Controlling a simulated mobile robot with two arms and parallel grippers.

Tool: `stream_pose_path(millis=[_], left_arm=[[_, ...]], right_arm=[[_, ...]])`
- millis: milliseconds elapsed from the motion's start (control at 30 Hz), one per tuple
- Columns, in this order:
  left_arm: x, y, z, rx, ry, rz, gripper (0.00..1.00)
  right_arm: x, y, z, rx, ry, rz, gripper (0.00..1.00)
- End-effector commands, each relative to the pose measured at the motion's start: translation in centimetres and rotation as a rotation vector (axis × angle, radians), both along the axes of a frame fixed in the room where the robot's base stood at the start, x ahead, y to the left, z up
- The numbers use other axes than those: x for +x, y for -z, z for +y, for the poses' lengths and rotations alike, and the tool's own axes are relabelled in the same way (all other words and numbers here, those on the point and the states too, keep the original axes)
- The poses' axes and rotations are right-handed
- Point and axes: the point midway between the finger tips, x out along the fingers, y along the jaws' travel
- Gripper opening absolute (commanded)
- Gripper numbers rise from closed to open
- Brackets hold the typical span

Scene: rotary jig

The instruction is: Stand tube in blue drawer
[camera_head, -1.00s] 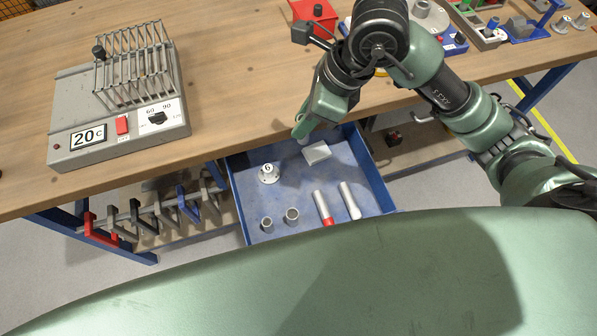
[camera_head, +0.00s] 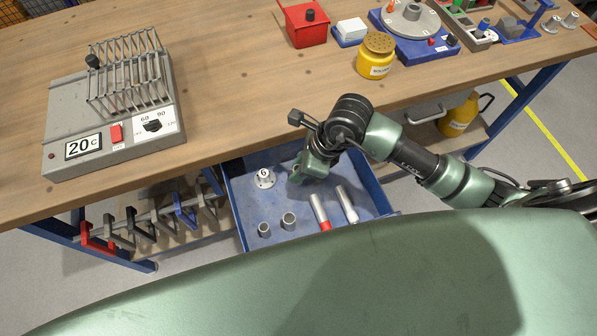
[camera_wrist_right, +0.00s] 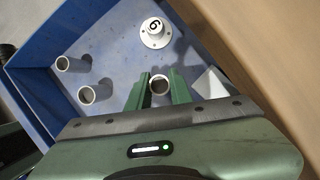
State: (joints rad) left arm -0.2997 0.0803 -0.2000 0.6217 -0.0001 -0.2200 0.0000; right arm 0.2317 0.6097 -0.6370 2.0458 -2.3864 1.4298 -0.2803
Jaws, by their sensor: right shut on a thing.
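The blue drawer (camera_head: 245,208) is pulled out under the bench. My right gripper (camera_head: 297,177) is low over it, pointing down. In the right wrist view its fingers (camera_wrist_right: 159,88) are shut on a grey tube (camera_wrist_right: 160,82), whose round open end faces the camera, so it looks about upright. I cannot tell whether its bottom touches the drawer floor. Two other grey tubes, one (camera_head: 264,229) and another (camera_head: 289,221), stand near the drawer's front. A white flanged piece marked 6 (camera_head: 265,178) stands beside my gripper. My left gripper is not in view.
A red-ended tube (camera_head: 320,212) and a pale tube (camera_head: 346,205) lie in the drawer. A white block (camera_wrist_right: 210,86) is close to the right finger in the wrist view. The bench edge (camera_head: 215,155) overhangs the drawer's back. Drawer floor between gripper and standing tubes is clear.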

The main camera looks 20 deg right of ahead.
Motion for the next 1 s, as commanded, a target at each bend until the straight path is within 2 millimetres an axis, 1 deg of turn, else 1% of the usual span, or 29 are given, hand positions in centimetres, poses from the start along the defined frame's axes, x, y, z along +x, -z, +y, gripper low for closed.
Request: stream_pose_path(millis=[33, 133, 200, 367, 500, 533, 567, 600, 867, 967, 1000], left_arm=[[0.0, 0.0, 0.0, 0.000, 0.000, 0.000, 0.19], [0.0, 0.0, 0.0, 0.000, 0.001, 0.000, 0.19], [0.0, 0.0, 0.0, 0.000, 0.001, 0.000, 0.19], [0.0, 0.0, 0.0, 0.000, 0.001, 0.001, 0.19], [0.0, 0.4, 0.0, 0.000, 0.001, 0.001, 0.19], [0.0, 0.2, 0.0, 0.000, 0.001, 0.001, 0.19], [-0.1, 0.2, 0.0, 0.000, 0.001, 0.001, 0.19], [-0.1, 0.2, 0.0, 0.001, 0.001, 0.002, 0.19], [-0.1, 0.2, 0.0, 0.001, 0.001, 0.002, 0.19], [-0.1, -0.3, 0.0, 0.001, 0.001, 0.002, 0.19], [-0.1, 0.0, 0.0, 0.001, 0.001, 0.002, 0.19]], right_arm=[[-0.1, 0.9, 0.0, 0.000, 0.002, 0.004, 0.00], [-0.1, 2.3, 0.0, -0.001, 0.001, 0.003, 0.00], [0.0, 2.5, 0.0, 0.000, 0.000, 0.000, 0.00], [0.0, 2.5, 0.0, 0.000, -0.001, 0.000, 0.00], [0.0, 2.9, 0.0, -0.001, -0.001, 0.000, 0.00], [0.0, 2.7, 0.0, -0.001, -0.001, 0.000, 0.29], [0.0, 2.7, 0.0, -0.001, -0.001, 0.000, 0.37], [0.0, 2.7, 0.0, -0.001, -0.001, 0.000, 0.42], [0.0, 2.6, 0.0, -0.001, 0.000, 0.000, 0.42], [0.0, 2.2, 0.0, 0.000, 0.000, 0.000, 0.42], [0.0, 2.0, -0.2, -0.001, -0.001, -0.001, 0.42]])
